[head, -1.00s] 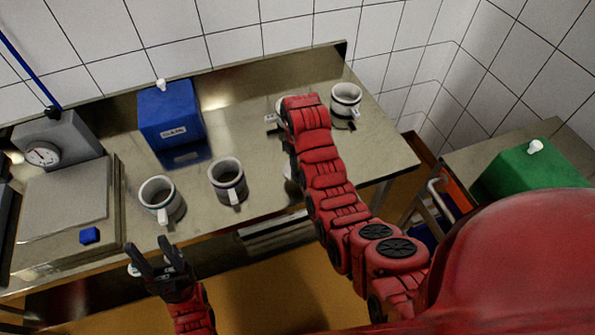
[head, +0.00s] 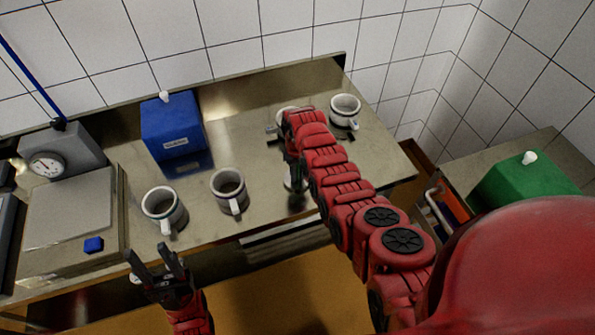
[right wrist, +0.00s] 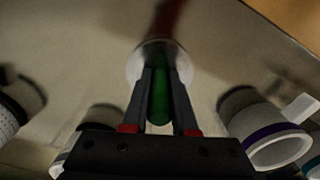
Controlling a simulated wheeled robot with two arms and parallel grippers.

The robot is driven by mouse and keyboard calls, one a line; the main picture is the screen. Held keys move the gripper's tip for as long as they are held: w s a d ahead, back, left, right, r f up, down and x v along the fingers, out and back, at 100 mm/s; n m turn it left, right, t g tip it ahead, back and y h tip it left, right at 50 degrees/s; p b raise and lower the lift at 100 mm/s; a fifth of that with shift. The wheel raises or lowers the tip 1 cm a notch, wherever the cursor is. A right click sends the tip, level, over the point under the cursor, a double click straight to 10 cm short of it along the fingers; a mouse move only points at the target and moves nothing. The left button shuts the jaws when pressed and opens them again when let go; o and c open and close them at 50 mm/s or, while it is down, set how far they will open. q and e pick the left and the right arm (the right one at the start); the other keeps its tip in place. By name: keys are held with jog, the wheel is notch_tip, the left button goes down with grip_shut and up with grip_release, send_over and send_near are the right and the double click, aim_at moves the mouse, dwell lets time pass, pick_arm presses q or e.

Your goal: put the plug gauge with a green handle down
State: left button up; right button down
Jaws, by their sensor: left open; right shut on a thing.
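The green handle (right wrist: 158,100) of the plug gauge stands between the fingers of my right gripper (right wrist: 160,105) in the right wrist view. My right gripper is shut on it. A pale round part shows around the handle beyond the fingertips. In the head view my right arm hides most of the gripper and the handle; a pale disc with a dark piece below it shows beside the arm, over the worktop (head: 255,140). I cannot tell whether the gauge touches the worktop. My left gripper (head: 156,268) is open and empty in front of the table's front edge.
Two handled moulds (head: 164,209) (head: 229,191) stand at the front of the worktop. Another mould (head: 345,110) stands at the back right, with one partly hidden beside it. A blue box (head: 172,127), a scale (head: 70,205) and a green box (head: 525,187) flank them.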

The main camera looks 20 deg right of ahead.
jog(key=shift+f, duration=0.2)
jog(key=c, duration=0.7)
grip_release()
jog(key=shift+r, duration=0.1)
